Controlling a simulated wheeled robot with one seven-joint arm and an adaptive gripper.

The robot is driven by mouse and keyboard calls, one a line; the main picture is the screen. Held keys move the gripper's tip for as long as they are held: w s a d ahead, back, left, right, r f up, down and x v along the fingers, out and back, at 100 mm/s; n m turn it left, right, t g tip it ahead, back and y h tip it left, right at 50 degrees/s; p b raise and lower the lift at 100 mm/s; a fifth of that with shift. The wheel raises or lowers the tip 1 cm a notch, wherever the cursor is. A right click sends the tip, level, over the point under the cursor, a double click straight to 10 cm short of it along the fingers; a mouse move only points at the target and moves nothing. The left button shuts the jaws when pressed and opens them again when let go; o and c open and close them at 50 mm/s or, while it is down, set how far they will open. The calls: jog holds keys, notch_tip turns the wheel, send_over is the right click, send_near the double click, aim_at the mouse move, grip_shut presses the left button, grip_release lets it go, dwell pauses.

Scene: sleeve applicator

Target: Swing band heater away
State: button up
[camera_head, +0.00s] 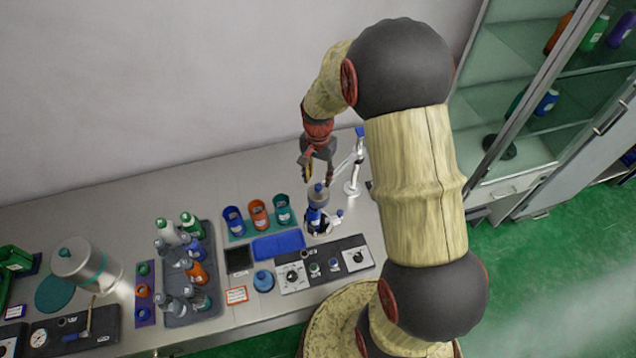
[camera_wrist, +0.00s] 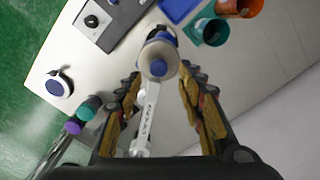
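A white swing arm (camera_wrist: 150,115) with dark lettering, which looks like the band heater's arm, runs between my fingers in the wrist view. One end reaches a round beige and blue head (camera_wrist: 158,62); the other end nears a white post. In the head view the white post and arm (camera_head: 352,185) stand right of a blue and grey bottle-like piece (camera_head: 318,198) on a blue and white base. My gripper (camera_wrist: 162,88) is open with nothing between its pads that I can see it touch; in the head view my gripper (camera_head: 312,168) hangs above the bottle-like piece. The heater band itself is not clearly seen.
A control panel (camera_head: 325,265) with knobs lies in front. Blue, orange and teal cups (camera_head: 258,214) and a blue tray (camera_head: 278,244) stand left. A grey tray (camera_head: 205,312) of bottles is farther left. A glass cabinet (camera_head: 525,110) stands right.

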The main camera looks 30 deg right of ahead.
aim_at(319, 185)
jog(key=shift+s+f, duration=0.15)
jog(key=shift+f, duration=2)
grip_shut()
